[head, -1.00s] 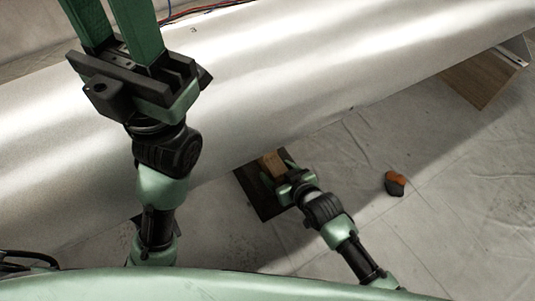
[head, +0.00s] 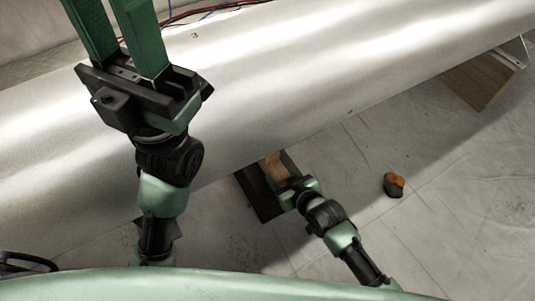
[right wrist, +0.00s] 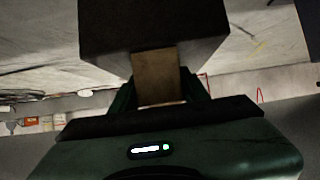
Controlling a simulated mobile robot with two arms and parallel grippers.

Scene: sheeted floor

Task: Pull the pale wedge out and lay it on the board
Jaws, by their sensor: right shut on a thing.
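The pale wedge (head: 273,168), a light wooden piece, is at the lower edge of the long silvery panel. My right gripper (head: 281,176) is shut on it; the wedge (right wrist: 157,76) also shows between the fingers in the right wrist view. A dark flat board (head: 264,207) lies on the floor beside and under the right gripper, partly hidden by it. In the right wrist view a dark block-like thing (right wrist: 150,30) meets the wedge's far end; I cannot tell what it is. My left gripper (head: 118,30) is open and empty over the panel, its fingertips cut off by the top edge.
The silvery panel (head: 330,70) crosses the whole head view and overhangs the floor. A brown wooden support (head: 483,80) with a metal bracket stands under its right part. An orange and dark object (head: 394,185) lies on the sheeted floor, which is otherwise clear at right.

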